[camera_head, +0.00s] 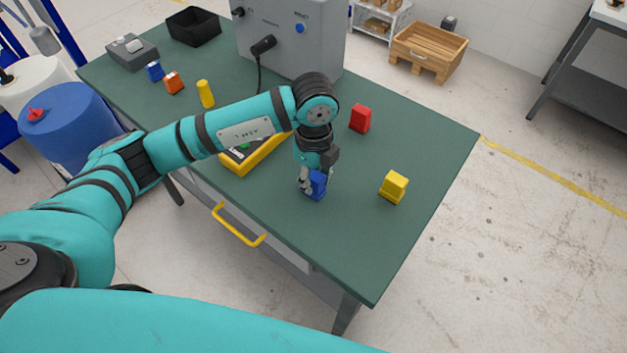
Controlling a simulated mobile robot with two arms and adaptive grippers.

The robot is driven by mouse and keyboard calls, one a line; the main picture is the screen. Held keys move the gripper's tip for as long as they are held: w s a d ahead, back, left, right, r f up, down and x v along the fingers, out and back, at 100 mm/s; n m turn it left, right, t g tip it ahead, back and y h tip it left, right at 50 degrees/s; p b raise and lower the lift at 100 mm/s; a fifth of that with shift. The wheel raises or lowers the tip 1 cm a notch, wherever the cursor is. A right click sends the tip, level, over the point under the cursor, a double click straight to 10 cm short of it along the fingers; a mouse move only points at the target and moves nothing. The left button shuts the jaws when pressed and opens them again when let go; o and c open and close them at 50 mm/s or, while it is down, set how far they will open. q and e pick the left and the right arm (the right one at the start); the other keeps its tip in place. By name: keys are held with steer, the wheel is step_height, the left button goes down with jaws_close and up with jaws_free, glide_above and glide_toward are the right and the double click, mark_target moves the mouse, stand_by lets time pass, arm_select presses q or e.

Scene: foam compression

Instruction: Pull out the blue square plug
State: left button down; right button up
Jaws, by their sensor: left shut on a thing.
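A blue block-shaped piece (318,186), which looks like the blue square plug, is between the fingers of my left gripper (311,183) near the middle front of the green table. My left gripper points down and is shut on it. The fingers and wrist hide part of the piece. I cannot tell whether its underside touches the table. A second, smaller blue piece (155,71) lies at the far left of the table. My right gripper is not in view.
A yellow tray (236,164) is partly hidden behind my left arm. A red block (360,118) and a yellow block (393,187) stand to the right. An orange block (174,83), a yellow cylinder (206,94) and a grey cabinet (300,55) are farther back.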

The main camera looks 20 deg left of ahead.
mark_target(313, 175)
arm_select(q)
steer(key=shift+r+p, duration=0.55)
steer(key=shift+r, duration=0.45)
steer(key=shift+r+p, duration=1.6)
steer(key=shift+r, duration=0.8)
steer(key=shift+f, duration=0.15)
